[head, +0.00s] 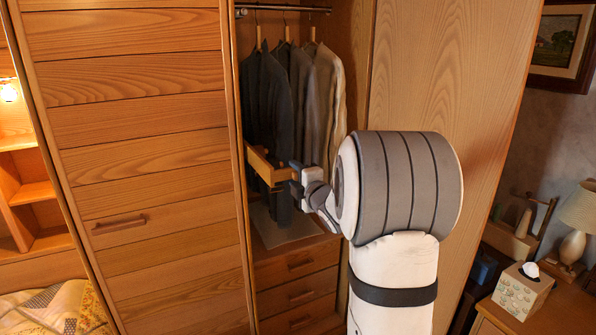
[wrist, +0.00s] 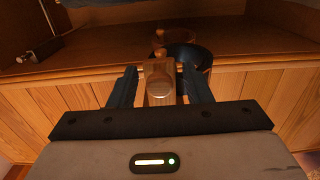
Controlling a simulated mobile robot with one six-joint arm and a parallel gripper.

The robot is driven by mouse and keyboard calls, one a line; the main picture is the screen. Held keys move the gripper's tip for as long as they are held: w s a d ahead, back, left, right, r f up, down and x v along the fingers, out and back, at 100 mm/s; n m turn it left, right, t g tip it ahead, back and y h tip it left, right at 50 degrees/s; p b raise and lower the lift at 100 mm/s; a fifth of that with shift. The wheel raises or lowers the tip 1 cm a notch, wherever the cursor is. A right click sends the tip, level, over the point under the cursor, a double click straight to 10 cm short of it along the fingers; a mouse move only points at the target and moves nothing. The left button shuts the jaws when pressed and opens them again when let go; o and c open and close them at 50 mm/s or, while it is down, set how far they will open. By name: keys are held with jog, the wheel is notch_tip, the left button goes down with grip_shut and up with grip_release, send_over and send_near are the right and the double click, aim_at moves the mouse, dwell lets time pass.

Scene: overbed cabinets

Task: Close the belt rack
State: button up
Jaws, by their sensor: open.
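The belt rack (head: 264,167), a wooden pull-out piece, juts from the left side of the open wardrobe section, below the hanging clothes. Its wooden end (wrist: 159,90) shows in the wrist view, with a dark rounded thing, perhaps a belt (wrist: 182,55), behind it. My gripper (head: 294,180) is at the rack's front end in the head view. In the wrist view my gripper (wrist: 159,88) is open, with one finger on each side of the wooden end. I cannot tell whether either finger touches it.
Dark and light jackets (head: 290,90) hang from a rod above the rack. Drawers (head: 298,290) sit below, shut. A slatted wooden door (head: 145,150) stands left of the opening and a plain wooden panel (head: 440,70) right. A tissue box (head: 522,290) stands on furniture at the lower right.

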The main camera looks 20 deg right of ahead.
jog(key=shift+w, duration=0.8)
jog(key=shift+c, duration=0.6)
grip_shut()
